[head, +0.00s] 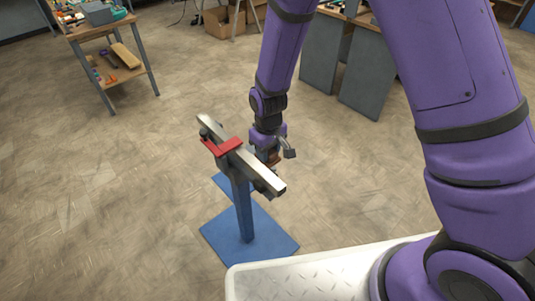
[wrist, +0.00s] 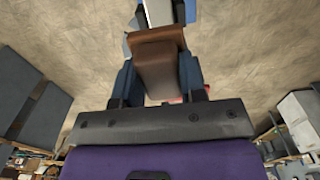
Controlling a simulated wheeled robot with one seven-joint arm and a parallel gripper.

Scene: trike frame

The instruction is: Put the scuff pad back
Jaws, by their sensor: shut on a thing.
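The scuff pad is likely the brown block (wrist: 157,72) between the two blue-grey fingers of my gripper (wrist: 158,82) in the wrist view. My gripper (head: 269,154) is shut on it. In the head view the pad is a small brown patch (head: 273,160), mostly hidden, at the right side of a silver metal tube (head: 258,168). The tube lies across a blue stand (head: 243,210) with a red clamp (head: 222,146) on it. The tube's end also shows just beyond the pad in the wrist view (wrist: 160,12). I cannot tell whether pad and tube touch.
A wooden cart (head: 101,30) with tools, a grey bin (head: 98,13) and a tan block (head: 125,56) stands at the upper left. Grey cabinets (head: 365,80) stand at the back right, cardboard boxes (head: 216,22) at the back. The floor between cart and stand is clear.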

